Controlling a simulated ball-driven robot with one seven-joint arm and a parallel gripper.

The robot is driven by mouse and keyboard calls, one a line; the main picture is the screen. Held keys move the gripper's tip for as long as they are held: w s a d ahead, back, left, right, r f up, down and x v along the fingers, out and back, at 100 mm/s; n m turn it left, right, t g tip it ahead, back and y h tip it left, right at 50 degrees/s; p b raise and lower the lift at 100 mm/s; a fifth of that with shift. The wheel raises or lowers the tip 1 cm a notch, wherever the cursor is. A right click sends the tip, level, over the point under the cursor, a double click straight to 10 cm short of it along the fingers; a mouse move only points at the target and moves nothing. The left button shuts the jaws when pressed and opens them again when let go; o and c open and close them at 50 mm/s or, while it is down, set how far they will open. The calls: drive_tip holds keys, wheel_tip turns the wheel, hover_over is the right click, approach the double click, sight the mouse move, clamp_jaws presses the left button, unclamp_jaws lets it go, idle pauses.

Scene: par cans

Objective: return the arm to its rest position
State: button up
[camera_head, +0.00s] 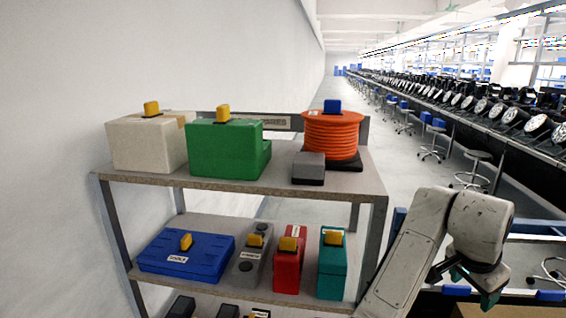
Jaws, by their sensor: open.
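My arm (413,240) rises at the lower right of the view, bent at a grey joint, with its end hanging down. My gripper (468,284) is at the low end, dark with teal parts, pointing downward. It is open, and I see nothing held in it. It is to the right of the shelf, apart from the items on it. The lower part of the arm runs out of the bottom of the view.
A shelf (280,188) at left and centre holds a white box (145,145), a green box (225,150), an orange cable reel (332,135) and a grey block (308,167). Its lower board carries blue, grey, red and teal cases. A blue rail (535,228) runs behind my arm.

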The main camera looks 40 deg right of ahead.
drive_tip(key=w+a+f+n+t, duration=0.3)
drive_tip(key=w+a+f+n, duration=0.4)
drive_tip(key=a+f+n, duration=0.45)
drive_tip(key=s+a+f+n+y, duration=0.1)
drive_tip(key=s+a+f+n, duration=0.2)
drive_tip(key=a, duration=0.3)
drive_tip(key=s+a+f+n+y, duration=0.2)
drive_tip(key=a+f+n, duration=0.2)
drive_tip(key=a+f, duration=0.2)
drive_tip(key=s+a+f+n+g+y, duration=0.1)
drive_tip(key=s+a+f+n, duration=0.2)
drive_tip(key=a+f, duration=0.2)
drive_tip(key=shift+s+a+y, duration=0.3)
drive_tip(key=shift+a+y, duration=0.1)
drive_tip(key=shift+a, duration=0.25)
drive_tip(key=shift+c, duration=0.4)
